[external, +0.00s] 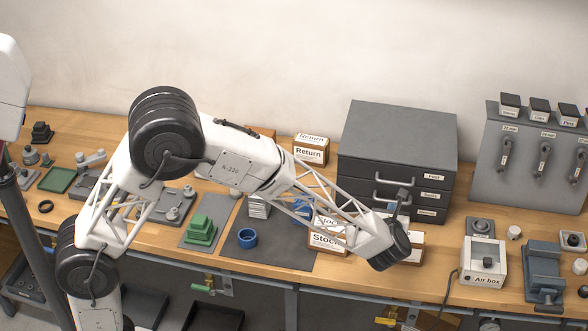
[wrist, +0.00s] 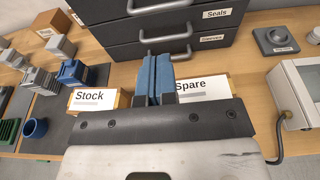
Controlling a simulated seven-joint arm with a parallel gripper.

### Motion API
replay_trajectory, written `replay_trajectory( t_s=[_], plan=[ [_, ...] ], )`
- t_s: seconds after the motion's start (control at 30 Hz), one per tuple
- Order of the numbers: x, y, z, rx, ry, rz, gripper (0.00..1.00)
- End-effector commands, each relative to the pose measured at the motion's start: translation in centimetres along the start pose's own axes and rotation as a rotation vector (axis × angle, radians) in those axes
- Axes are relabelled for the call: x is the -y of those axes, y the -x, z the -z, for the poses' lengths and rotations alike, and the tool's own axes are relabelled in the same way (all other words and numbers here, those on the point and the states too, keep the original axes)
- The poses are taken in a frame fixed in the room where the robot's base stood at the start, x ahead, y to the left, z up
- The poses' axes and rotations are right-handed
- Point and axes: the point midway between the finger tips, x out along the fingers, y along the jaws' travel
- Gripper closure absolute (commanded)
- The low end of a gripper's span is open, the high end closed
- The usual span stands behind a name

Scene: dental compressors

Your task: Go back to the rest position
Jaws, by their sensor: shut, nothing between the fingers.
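My gripper (wrist: 153,78) is shut and empty, its two blue-grey fingers together in the wrist view. In the external view my gripper (external: 403,194) is above the bench, in front of the grey drawer cabinet (external: 395,135). In the wrist view the fingers appear between the Stock box (wrist: 92,99) and the Spare box (wrist: 203,88), with the cabinet's drawers behind them. My arm reaches across the bench from the left and hides part of the Stock box (external: 322,240) in the external view.
A blue ring (external: 247,238) and green stepped blocks (external: 201,229) sit on dark mats left of my gripper. The Return box (external: 310,151) stands behind. The Air box (external: 485,263) and a grey vise-like fixture (external: 543,270) are at right.

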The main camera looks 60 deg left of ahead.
Motion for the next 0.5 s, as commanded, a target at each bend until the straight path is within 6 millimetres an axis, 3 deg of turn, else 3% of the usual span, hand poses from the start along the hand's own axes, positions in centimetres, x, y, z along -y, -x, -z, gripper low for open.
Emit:
replay_trajectory(
  t_s=[0.33,0.5],
  plan=[
    [-0.1,0.0,-0.1,-0.001,0.003,-0.002,1.00],
    [-1.4,0.2,-0.7,-0.019,0.041,-0.025,1.00]
  ],
)
